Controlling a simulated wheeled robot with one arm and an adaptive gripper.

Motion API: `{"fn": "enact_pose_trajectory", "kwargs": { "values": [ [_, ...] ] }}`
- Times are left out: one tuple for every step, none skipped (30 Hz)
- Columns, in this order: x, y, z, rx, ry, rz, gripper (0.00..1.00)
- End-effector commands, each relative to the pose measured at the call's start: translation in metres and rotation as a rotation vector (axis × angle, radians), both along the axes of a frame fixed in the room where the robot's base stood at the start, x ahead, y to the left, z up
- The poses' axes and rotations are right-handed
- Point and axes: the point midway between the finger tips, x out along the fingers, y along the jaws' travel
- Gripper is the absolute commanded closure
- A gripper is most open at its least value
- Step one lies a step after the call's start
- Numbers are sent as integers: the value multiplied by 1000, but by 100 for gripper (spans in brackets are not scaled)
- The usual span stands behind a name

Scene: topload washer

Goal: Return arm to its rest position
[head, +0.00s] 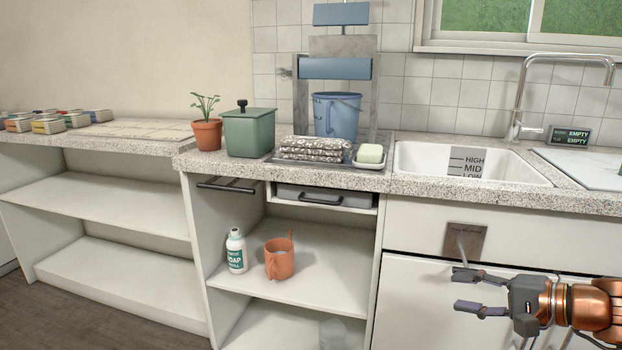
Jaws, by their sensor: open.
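My gripper (468,290) is at the lower right, in front of the white cabinet under the sink. Its two dark fingers are apart and point left, with nothing between them. The copper-coloured part of my arm (592,303) reaches in from the right edge. A brown square plate with a light lever (478,240) is on the cabinet front just above the upper finger. I cannot tell whether the finger touches it.
The sink (520,167) with level marks and the tap (530,95) are above.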

Motion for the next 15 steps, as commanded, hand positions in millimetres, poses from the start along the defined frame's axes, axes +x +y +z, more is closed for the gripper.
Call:
{"fn": "enact_pose_trajectory", "kwargs": {
  "values": [
    [-4,21,20,-23,28,51,58],
    [-8,31,23,-37,45,79,58],
    [-13,44,26,-54,70,115,58],
    [-17,54,29,-69,91,143,58],
    [-22,64,32,-84,108,170,58],
    [-28,76,36,-106,131,205,58],
    [-34,84,39,-122,149,231,58],
    [-39,92,42,-139,165,257,58],
    [-46,102,46,-163,187,290,58],
    [-52,109,49,-181,204,314,58],
    [-58,116,52,-198,220,340,58],
    [-66,124,57,-223,239,371,58],
    [-72,129,60,-244,254,394,58],
    [-78,134,64,-264,268,418,58],
    [-87,141,69,-292,287,447,58]
  ]
}}
